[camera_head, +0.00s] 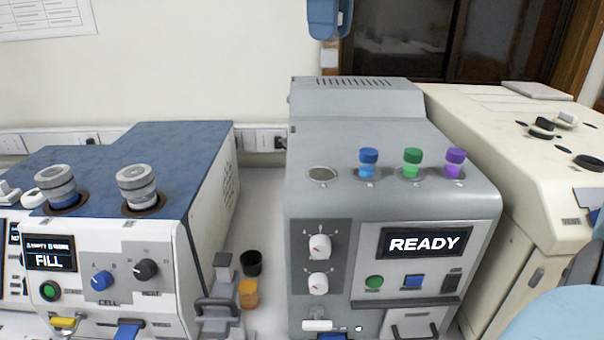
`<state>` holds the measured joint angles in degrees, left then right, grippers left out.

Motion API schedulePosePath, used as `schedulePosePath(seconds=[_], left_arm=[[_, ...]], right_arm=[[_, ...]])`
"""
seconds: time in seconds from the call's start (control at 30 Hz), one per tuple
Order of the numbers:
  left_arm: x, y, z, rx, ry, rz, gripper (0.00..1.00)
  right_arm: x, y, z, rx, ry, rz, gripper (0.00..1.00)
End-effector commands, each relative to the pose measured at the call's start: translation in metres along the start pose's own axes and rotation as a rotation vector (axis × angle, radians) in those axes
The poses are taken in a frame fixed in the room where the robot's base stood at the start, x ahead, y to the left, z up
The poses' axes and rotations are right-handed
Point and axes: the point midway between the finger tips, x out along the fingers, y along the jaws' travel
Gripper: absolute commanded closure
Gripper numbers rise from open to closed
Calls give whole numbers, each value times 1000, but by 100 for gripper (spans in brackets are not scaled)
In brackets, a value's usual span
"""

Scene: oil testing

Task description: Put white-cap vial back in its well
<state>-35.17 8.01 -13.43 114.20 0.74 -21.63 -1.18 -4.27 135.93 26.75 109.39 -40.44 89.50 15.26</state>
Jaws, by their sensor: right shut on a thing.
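A round empty well (323,174) is in the top of the grey machine, at the left end of its row. A blue-cap vial (368,163), a green-cap vial (412,163) and a purple-cap vial (455,163) stand upright to its right. My right gripper (588,262) shows only in part at the right edge, beside the cream machine and well right of the empty well. It is shut; its fingertips and the white-cap vial are not clearly visible. My left gripper is not in view.
The grey machine (305,205) has a screen (425,241) reading READY. A blue-and-white machine (150,245) stands left, a cream machine (480,135) right. A black cup (251,263) and an orange cup (248,294) stand in the gap left of the grey machine.

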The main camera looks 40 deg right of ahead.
Motion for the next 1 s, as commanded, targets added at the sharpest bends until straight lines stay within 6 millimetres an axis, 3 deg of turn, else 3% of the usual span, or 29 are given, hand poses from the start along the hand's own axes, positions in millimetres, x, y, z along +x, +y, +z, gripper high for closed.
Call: schedulePosePath(seconds=[0.17, 0.27, 0.7, 0.83, 1.0], left_arm=[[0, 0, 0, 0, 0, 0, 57], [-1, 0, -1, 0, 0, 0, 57], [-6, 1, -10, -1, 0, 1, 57], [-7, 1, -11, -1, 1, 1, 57], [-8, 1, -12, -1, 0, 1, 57]], right_arm=[[3, -1, 0, 15, 1, 0, 95], [16, -2, 0, 17, 2, 0, 95], [128, -2, 0, 16, 5, 3, 95], [149, -2, 0, 16, 2, 1, 95], [160, -2, 0, 16, 0, 0, 95]])
